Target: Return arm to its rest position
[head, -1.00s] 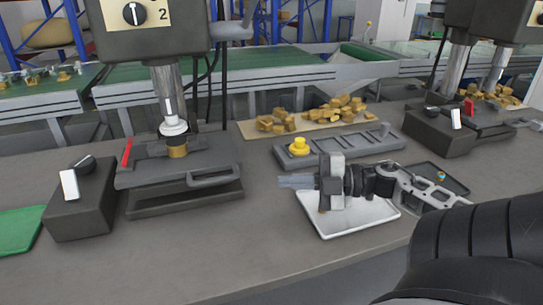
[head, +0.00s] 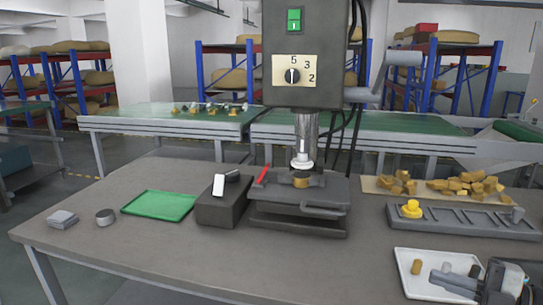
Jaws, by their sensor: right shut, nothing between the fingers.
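My right gripper (head: 440,281) is at the lower right of the head view. Its fingers are shut and empty, pointing left over the front part of the white tray (head: 402,262). Part of the gripper's body is cut off by the right edge of the picture. A brass cylinder (head: 417,267) and small grey pieces (head: 446,268) show in the tray, partly behind the gripper. My left gripper is not in view.
The press (head: 303,90) stands mid-table with a brass piece (head: 301,180) under its ram. Beside it are a dark control box (head: 220,205) and green tray (head: 160,205). A grey fixture (head: 465,220) with a yellow part (head: 411,209) lies right. The front middle is clear.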

